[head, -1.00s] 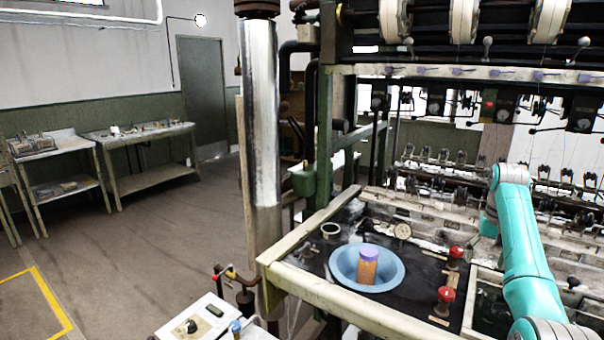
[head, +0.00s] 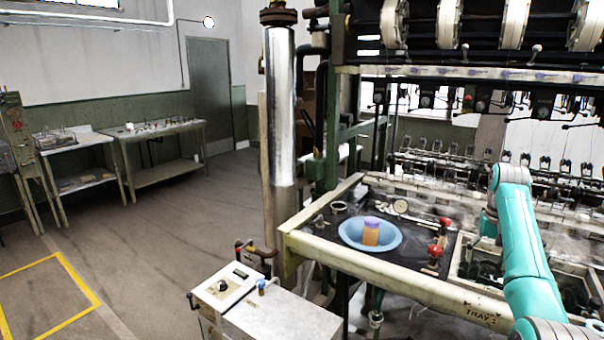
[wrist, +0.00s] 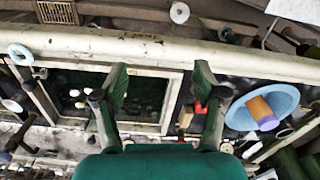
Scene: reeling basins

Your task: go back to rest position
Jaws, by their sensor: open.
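My teal arm (head: 525,240) reaches up on the right of the head view, bent over the machine's bench. My gripper (wrist: 160,92) shows in the wrist view with its two green fingers spread apart and nothing between them. It hangs above the bench, to one side of the blue basin (wrist: 285,98). In the head view the blue basin (head: 349,240) sits on the dark bench top. The fingertips are hard to make out in the head view.
Two red-knobbed valves (head: 440,240) stand right of the basin. A pale rail (head: 400,283) edges the bench. A white control box (head: 225,287) and a steel column (head: 281,130) stand left of it. Open floor (head: 150,240) lies further left, with side tables (head: 165,150) behind.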

